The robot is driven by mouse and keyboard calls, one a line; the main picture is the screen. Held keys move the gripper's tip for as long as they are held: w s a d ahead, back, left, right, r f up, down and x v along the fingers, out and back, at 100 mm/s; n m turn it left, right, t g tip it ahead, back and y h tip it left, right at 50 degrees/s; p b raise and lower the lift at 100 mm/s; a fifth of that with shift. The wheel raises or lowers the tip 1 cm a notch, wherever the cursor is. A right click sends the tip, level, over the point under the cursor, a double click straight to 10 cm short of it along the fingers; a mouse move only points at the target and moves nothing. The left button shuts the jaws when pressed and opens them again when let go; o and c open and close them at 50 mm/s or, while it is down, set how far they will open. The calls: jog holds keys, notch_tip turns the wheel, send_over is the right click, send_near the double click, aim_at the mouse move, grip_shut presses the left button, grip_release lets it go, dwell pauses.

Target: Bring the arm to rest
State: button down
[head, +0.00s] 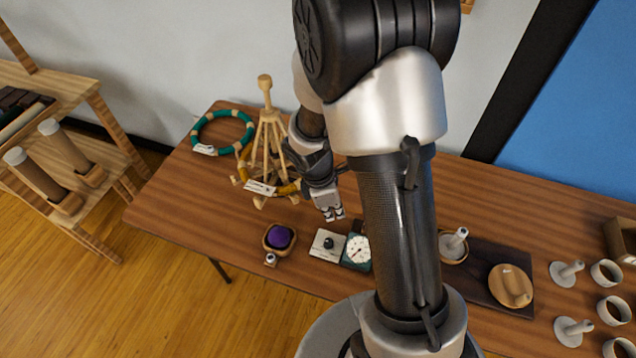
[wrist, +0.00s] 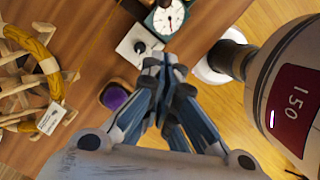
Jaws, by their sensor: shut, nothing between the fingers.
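My gripper (head: 335,214) is above the wooden table (head: 200,205), between the wooden stand and the dial gauge. It is shut and holds nothing; the wrist view also shows the closed fingers (wrist: 166,75).
A wooden stand (head: 266,135) with a yellow ring (wrist: 42,58) is close left of my gripper. A teal ring (head: 222,114), a purple-filled bowl (head: 279,238), a white block with a black knob (head: 327,244) and a dial gauge (head: 357,251) are nearby. Cups (head: 613,310) stand at right.

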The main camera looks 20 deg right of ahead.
jog(key=shift+r, duration=0.1)
jog(key=s+a+r+m+t+y+b, duration=0.1)
jog(key=s+a+r+m+t+b, duration=0.1)
jog(key=s+r+m, duration=0.5)
jog(key=s+a+r+m+t+y+b, duration=0.1)
jog(key=s+a+r+m+t+b, duration=0.2)
jog(key=r, duration=0.7)
jog(key=s+a+m+b, duration=0.2)
jog(key=s+m+b, duration=0.1)
jog(key=s+m, duration=0.1)
jog(key=shift+r+m, duration=0.15)
jog(key=shift+m, duration=0.25)
jog(key=shift+a, duration=0.1)
